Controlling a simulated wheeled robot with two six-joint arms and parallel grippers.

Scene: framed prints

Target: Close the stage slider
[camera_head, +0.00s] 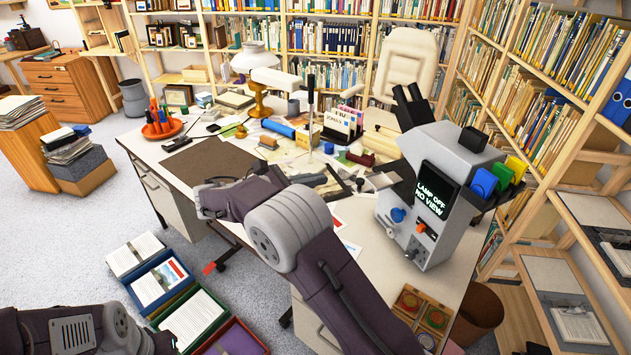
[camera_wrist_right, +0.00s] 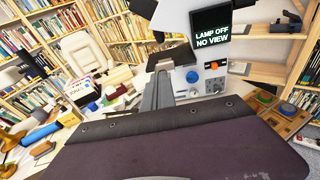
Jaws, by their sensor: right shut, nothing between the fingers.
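The grey-white microscope (camera_head: 432,185) stands at the right end of the desk. Its dark screen (camera_head: 435,192) reads "LAMP OFF NO VIEW" and also shows in the right wrist view (camera_wrist_right: 212,36). A blue knob (camera_head: 398,215) and an orange knob (camera_head: 420,228) are on its front. A small stage part (camera_head: 383,181) juts out at its left side; I cannot tell how far the slider is out. My right gripper (camera_head: 345,184) is shut and empty, just left of the stage. In the wrist view its fingers (camera_wrist_right: 158,88) point at the microscope. My left gripper is out of view.
A dark mat (camera_head: 205,160) lies left of my right forearm. A wooden tray (camera_head: 424,312) sits at the desk's front right. Bookshelves (camera_head: 545,85) stand at right.

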